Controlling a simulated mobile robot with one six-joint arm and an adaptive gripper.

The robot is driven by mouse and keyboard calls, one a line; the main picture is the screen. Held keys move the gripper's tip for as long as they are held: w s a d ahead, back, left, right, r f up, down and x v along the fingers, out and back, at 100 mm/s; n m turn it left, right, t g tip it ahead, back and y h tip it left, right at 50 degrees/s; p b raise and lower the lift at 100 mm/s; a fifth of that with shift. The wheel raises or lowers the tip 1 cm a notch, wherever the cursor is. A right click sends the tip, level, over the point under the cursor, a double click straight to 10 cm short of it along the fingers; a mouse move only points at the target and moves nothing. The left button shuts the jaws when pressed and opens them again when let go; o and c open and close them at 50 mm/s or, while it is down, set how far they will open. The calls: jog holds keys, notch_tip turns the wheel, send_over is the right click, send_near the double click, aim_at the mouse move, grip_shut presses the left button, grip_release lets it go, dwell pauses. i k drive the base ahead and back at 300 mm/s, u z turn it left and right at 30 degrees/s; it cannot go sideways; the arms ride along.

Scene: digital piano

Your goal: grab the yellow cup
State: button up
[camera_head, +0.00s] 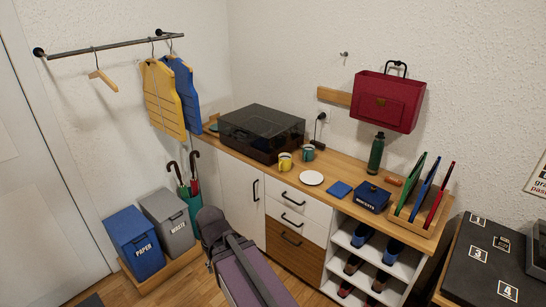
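The yellow cup (285,162) stands upright on the wooden top of the long cabinet (340,172), near its front edge. A teal cup (308,153) stands just behind it to the right, and a white plate (311,178) lies in front of it to the right. The dark turntable-like box with a clear lid (262,133) is close to its left.
A blue pad (339,189), a small blue box (372,197), a green bottle (376,152) and a file rack (416,218) stand further right on the cabinet top. Blue and grey bins (134,243) stand at left beside umbrellas (190,190). Vests (163,97) hang above.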

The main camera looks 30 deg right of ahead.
aim_at(284, 164)
jog(key=z, duration=0.15)
jog(key=i, duration=0.85)
jog(key=z, duration=0.1)
